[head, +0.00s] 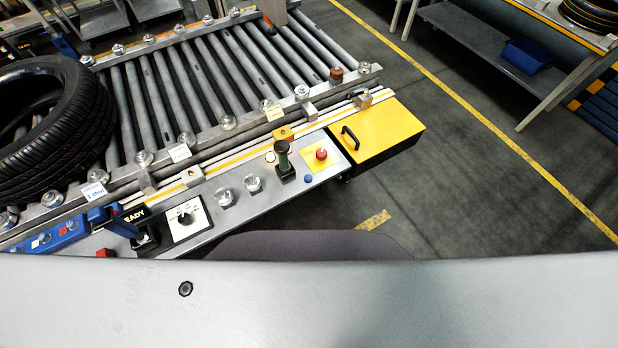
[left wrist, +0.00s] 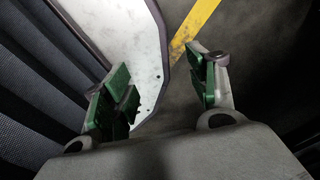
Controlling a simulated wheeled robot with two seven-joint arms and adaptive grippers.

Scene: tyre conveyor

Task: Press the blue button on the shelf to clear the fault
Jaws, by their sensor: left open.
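The small blue button (head: 308,178) sits on the grey shelf (head: 240,211) along the conveyor's near side, just below a red mushroom button (head: 321,154) on a yellow plate. Nothing touches or covers the blue button. My left gripper (left wrist: 165,95) shows only in the left wrist view. Its two green-padded fingers are apart with nothing between them, above a pale panel edge and dark floor. The blue button is not visible in that view. Neither gripper shows in the head view, so its distance from the button cannot be told.
A tyre (head: 55,125) lies on the roller conveyor.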

